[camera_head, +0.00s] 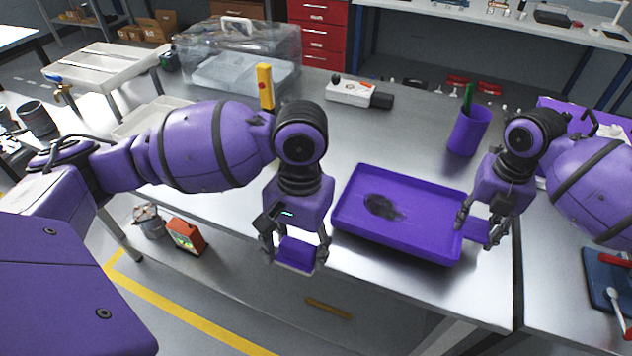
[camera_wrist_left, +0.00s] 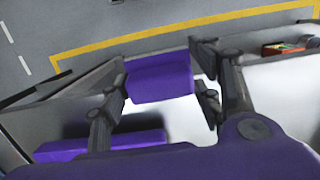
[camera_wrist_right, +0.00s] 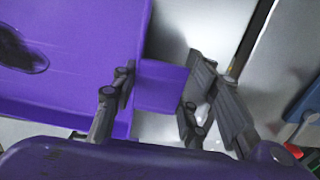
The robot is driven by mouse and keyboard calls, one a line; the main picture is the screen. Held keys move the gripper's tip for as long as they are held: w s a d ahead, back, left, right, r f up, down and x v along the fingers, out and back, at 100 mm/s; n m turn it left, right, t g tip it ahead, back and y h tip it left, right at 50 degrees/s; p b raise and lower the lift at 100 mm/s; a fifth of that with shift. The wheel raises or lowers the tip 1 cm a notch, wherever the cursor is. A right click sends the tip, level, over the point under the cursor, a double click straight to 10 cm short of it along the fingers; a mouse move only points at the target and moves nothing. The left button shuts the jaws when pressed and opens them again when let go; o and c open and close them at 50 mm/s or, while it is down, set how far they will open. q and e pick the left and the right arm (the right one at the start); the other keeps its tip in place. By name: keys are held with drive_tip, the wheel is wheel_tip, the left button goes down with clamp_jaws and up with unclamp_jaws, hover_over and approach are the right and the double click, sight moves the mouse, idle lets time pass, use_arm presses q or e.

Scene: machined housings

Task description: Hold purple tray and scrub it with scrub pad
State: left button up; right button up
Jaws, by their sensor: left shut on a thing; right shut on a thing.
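The purple tray (camera_head: 425,225) lies on the metal table near its front edge, with a dark smudge on its floor left of centre. My right gripper (camera_head: 476,233) is at the tray's right end, shut on a flat purple tab that joins the rim; the tab also shows in the right wrist view (camera_wrist_right: 162,86). My left gripper (camera_head: 295,256) is shut on a small purple block, which looks like the scrub pad (camera_head: 296,252). It holds the pad left of the tray and apart from it, around the table's front edge. The pad shows between the fingers in the left wrist view (camera_wrist_left: 160,78).
A purple cup (camera_head: 468,132) with a green item stands behind the tray. A white device (camera_head: 350,93) and a clear bin (camera_head: 240,60) are further back. A yellow object (camera_head: 265,86) stands behind my left arm. The table between the tray and white device is clear.

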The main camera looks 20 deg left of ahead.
use_arm(q)
drive_tip(key=shift+f+b, duration=0.35)
drive_tip(key=shift+f, duration=0.2)
use_arm(e)
drive_tip(key=shift+o, duration=0.2)
drive_tip(key=shift+f, duration=1.25)
drive_tip(key=o, duration=1.5)
drive_tip(key=shift+c, duration=0.2)
drive_tip(key=c, duration=1.1)
